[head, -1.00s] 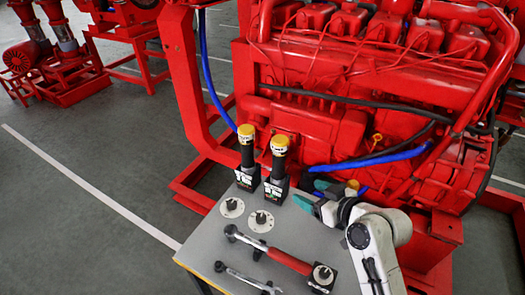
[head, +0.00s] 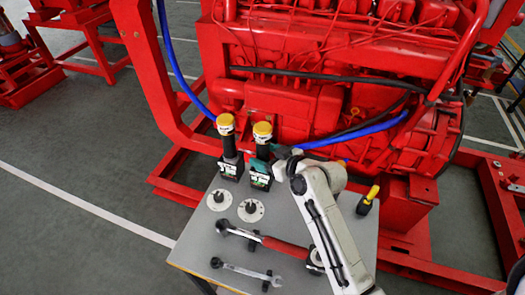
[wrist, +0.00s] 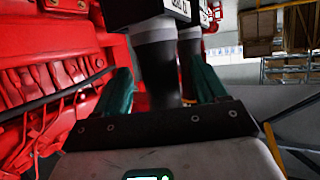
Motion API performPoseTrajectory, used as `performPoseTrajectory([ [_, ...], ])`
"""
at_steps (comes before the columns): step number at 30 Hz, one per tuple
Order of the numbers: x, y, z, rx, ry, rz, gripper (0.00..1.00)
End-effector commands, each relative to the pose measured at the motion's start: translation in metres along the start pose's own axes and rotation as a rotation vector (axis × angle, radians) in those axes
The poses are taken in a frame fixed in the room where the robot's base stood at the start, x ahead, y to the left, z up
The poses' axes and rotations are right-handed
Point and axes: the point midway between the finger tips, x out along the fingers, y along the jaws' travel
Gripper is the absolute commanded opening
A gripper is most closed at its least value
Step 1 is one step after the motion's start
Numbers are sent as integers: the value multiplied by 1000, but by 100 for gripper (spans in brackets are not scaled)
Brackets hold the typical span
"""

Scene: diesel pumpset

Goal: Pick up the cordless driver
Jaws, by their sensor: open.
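Two cordless drivers stand upright on their black battery bases at the back left of the grey table: a left one (head: 230,146) and a right one (head: 262,131). Each has a yellow top and a dark handle. My gripper (head: 268,157) is at the right driver's handle, just above its battery base. In the wrist view the picture is upside down, and a dark grey handle (wrist: 155,72) stands between the two teal fingers of my gripper (wrist: 163,92). The fingers are apart, with gaps beside the handle. The second handle (wrist: 190,48) shows behind it.
The table (head: 205,248) also holds two round discs (head: 219,199) (head: 251,210), a red-handled wrench (head: 284,246), a spanner (head: 245,271) and a yellow-and-black tool (head: 367,202). The red engine (head: 300,115) stands close behind the table.

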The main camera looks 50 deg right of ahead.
Motion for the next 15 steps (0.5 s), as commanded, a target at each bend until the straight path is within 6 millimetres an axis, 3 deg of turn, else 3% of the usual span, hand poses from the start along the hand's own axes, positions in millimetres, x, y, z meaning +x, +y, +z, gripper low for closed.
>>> performPoseTrajectory([
  [6, 28, 0, -2, 0, 0, 0, 72],
  [15, 35, 0, 0, 0, 0, 0, 72],
])
